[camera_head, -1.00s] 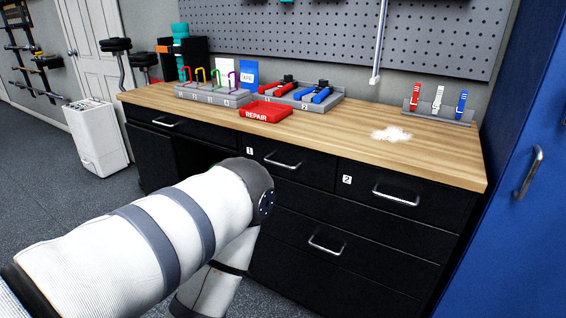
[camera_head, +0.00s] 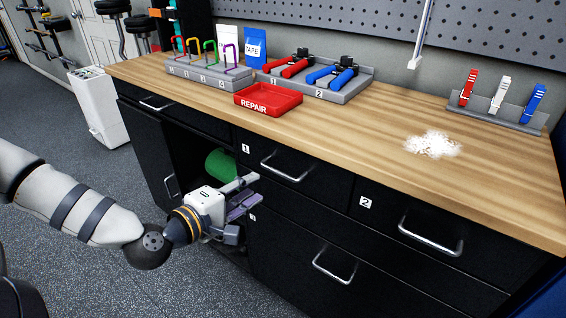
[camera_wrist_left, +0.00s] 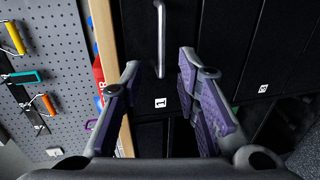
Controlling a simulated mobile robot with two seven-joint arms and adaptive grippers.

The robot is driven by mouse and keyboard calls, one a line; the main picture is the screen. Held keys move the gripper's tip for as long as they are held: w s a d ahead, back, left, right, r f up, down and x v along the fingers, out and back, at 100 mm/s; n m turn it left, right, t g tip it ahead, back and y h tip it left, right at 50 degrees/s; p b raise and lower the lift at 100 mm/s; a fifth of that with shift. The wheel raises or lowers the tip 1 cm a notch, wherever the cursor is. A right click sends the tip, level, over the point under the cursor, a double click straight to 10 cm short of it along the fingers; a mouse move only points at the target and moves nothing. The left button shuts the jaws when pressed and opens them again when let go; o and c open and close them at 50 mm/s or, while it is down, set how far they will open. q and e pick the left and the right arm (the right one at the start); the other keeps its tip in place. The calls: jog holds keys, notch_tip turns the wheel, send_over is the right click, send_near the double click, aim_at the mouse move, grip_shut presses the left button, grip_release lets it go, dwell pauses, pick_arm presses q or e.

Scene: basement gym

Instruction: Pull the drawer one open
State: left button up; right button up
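Drawer one is a black drawer (camera_head: 300,190) with a white "1" label (camera_head: 245,148) at its upper left. Its silver bar handle (camera_head: 283,170) is free, and the drawer sits flush in the bench. My left gripper (camera_head: 249,190) is in front of the bench, left of and a little below the handle, touching nothing I can make out. In the left wrist view its purple-padded fingers (camera_wrist_left: 160,62) are spread and empty. There the handle (camera_wrist_left: 161,38) shows ahead between the fingertips, and the "1" label (camera_wrist_left: 160,103) sits between the fingers. My right gripper is out of view.
Drawer two (camera_head: 405,225) is to the right, with another handle (camera_head: 335,268) below. The wooden top (camera_head: 370,130) overhangs the drawers and carries a red repair tray (camera_head: 268,101), tool holders and white powder (camera_head: 432,144). A green object (camera_head: 221,164) is in the open bay.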

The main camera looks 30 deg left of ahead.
aim_at(279, 174)
pick_arm(q)
jog(key=b+x, duration=0.1)
jog(key=x, duration=0.2)
jog(key=b+x, duration=0.1)
jog(key=x, duration=0.3)
jog(key=b+x, duration=0.1)
jog(key=x, duration=0.3)
jog(key=shift+d+f, duration=0.1)
jog(key=shift+d, duration=0.15)
grip_shut()
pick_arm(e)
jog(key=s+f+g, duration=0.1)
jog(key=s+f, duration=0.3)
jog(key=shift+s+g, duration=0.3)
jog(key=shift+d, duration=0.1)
